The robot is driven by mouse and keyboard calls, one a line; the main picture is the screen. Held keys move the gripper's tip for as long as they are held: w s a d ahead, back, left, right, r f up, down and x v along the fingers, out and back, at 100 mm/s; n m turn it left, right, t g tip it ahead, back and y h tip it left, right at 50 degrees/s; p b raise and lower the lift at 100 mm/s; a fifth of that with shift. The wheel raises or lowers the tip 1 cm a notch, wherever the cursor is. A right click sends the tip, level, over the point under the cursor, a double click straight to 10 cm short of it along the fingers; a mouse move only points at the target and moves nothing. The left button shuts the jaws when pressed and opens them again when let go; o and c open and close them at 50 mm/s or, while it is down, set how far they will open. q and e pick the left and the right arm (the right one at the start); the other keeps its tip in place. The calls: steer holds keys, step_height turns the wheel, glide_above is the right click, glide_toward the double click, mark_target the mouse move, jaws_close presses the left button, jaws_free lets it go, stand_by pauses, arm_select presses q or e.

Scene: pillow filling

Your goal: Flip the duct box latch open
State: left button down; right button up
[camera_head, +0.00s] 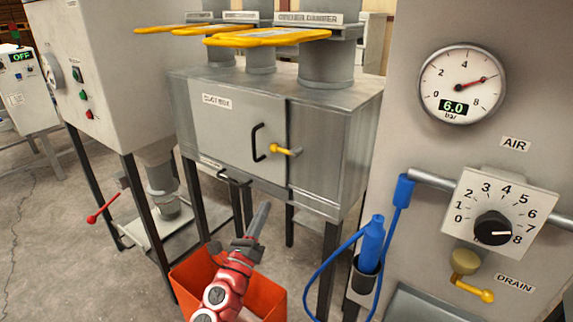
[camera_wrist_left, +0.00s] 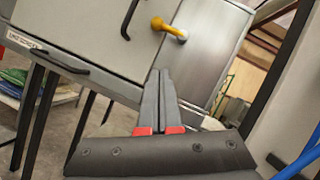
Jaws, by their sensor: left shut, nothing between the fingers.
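The duct box (camera_head: 335,135) is a grey metal cabinet on dark legs, with a closed door (camera_head: 225,135) labelled as the duct box. A yellow latch (camera_head: 286,150) sits at the door's right edge, beside a black door handle (camera_head: 257,143). In the left wrist view the latch (camera_wrist_left: 168,27) shows as a yellow lever with a pale round end, above my fingers. My left gripper (camera_head: 264,207) is shut and empty, below the latch and apart from it in the head view. Its fingertips (camera_wrist_left: 160,73) point up toward the door's lower right edge. My right gripper is not in view.
An orange bin (camera_head: 187,278) stands on the floor below my left arm. To the right, a grey panel has a gauge (camera_head: 462,84), a dial (camera_head: 492,228) and a blue tool with a hose (camera_head: 372,240). Yellow damper handles (camera_head: 268,38) stick out above the box. A lower black handle (camera_head: 233,178) juts out under the door.

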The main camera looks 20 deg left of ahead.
arm_select(q)
steer(key=shift+a, duration=0.1)
steer(key=p, duration=0.3)
glide_toward(282, 151)
steer(key=w+f, duration=0.3)
steer(key=w, duration=0.2)
steer(key=w+r+p, duration=0.1)
steer(key=w+a+r, duration=0.1)
steer(key=r, duration=0.1)
steer(key=shift+w+r+p, duration=0.15)
steer(key=shift+r+p, duration=0.05)
steer(key=shift+p, duration=0.2)
